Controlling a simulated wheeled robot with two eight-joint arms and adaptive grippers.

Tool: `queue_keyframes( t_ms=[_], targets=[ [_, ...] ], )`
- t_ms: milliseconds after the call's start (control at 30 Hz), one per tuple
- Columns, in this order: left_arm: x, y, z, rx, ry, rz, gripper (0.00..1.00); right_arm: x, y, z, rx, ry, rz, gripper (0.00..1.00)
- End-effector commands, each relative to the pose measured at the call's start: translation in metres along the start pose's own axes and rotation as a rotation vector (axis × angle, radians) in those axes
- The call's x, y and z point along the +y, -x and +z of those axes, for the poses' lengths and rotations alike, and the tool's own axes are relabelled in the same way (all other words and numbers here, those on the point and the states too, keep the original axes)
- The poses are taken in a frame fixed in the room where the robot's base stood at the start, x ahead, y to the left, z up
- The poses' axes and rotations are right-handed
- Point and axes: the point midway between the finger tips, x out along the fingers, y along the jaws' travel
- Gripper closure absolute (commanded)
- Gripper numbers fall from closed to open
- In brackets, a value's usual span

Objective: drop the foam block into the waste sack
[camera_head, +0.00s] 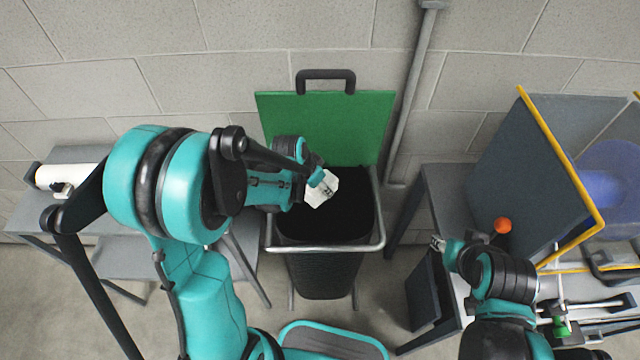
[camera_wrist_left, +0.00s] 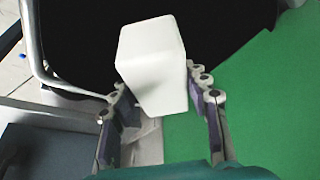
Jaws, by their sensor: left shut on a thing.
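The foam block (camera_head: 322,190) is a white block held by my left gripper (camera_head: 327,183). In the left wrist view the block (camera_wrist_left: 152,62) sits between the two fingers of my left gripper (camera_wrist_left: 160,96), which are shut on it. The waste sack (camera_head: 325,275) is black and hangs in a metal rim with its mouth open. In the head view the block appears over the sack's mouth, inside the rim's outline; its height above the opening is hard to judge. My right gripper (camera_head: 437,243) is far to the right, away from the sack, and too small to read.
A raised green lid (camera_head: 345,120) with a dark handle stands behind the sack, against the block wall. A grey table (camera_head: 65,160) with a white cylinder is at left. A workbench with a yellow-edged panel (camera_head: 530,170) and an orange knob (camera_head: 502,225) is at right.

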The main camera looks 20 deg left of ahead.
Motion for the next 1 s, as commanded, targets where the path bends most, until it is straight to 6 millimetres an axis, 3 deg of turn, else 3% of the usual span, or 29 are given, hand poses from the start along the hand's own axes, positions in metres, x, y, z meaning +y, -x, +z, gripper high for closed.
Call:
queue_keyframes(
  t_ms=[67, 100, 167, 200, 633, 1000],
  targets=[
    [0.000, 0.001, 0.000, 0.000, 0.000, 0.000, 0.73, 0.000, 0.001, -0.001, 0.000, 0.000, 0.000, 0.60],
    [0.000, 0.001, 0.000, 0.000, 0.000, 0.000, 0.48, 0.000, 0.001, -0.001, 0.000, 0.000, 0.000, 0.60],
    [0.000, 0.001, 0.000, 0.000, 0.000, 0.000, 0.33, 0.000, 0.001, -0.001, 0.000, 0.000, 0.000, 0.60],
    [0.000, 0.001, 0.000, 0.000, 0.000, 0.000, 0.29, 0.000, 0.001, -0.001, 0.000, 0.000, 0.000, 0.60],
    [0.000, 0.010, -0.001, 0.000, 0.001, 0.000, 0.29, 0.000, 0.001, 0.000, 0.000, 0.000, 0.000, 0.60],
    [0.000, 0.079, 0.000, 0.000, 0.002, 0.000, 0.29, 0.000, 0.001, 0.000, 0.000, 0.000, 0.000, 0.60]
  ],
)
